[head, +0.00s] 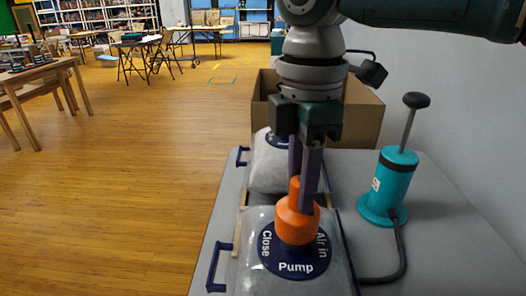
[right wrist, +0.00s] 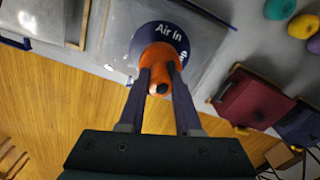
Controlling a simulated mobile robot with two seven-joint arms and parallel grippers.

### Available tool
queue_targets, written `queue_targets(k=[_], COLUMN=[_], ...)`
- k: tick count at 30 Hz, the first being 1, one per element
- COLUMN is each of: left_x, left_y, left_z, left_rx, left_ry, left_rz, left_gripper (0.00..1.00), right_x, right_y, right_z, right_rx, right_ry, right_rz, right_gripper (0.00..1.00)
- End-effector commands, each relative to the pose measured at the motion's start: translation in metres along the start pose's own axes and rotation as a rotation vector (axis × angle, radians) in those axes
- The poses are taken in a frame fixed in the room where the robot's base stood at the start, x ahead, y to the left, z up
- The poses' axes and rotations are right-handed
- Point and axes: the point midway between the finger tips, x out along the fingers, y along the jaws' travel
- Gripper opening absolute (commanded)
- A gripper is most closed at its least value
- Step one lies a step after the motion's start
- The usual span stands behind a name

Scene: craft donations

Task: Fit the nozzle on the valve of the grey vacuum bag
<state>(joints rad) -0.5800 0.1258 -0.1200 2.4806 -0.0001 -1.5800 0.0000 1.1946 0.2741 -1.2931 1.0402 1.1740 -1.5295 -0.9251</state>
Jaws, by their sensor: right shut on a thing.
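My right gripper (head: 302,196) points down and is shut on the orange nozzle (head: 297,222), which also shows between its fingers in the right wrist view (right wrist: 157,62). The nozzle is upright over the middle of the round navy valve dial (head: 295,266), marked "Close", "Air in" and "Pump". The dial is on the nearer greyish vacuum bag (head: 247,268). The nozzle hides the valve's centre, so I cannot tell whether it is seated or just above. My left gripper is not in view.
A second bag (head: 266,172) lies behind, beside an open cardboard box (head: 364,112). A teal hand pump (head: 388,188) stands right, its dark hose (head: 402,255) running toward the near bag. Maroon (right wrist: 252,99) and navy (right wrist: 300,122) boxes show in the right wrist view. The table (head: 450,250) is clear at right.

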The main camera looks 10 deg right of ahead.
Motion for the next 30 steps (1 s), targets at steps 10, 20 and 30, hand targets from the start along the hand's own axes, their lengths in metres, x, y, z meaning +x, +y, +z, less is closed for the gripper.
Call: queue_targets(k=[10, 20, 30], left_x=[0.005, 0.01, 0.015], left_y=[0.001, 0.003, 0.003], left_z=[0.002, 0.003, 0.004], left_rx=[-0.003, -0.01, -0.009], left_ry=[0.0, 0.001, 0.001], left_rz=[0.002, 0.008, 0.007], left_gripper=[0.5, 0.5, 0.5], right_x=[0.011, 0.02, 0.029], right_y=[0.0, 0.0, 0.0], right_z=[0.0, 0.0, 0.0], right_rx=[0.0, 0.0, 0.0], right_ry=[0.0, 0.0, 0.0], right_rz=[-0.001, -0.001, 0.0], right_gripper=[0.0, 0.0, 0.0])
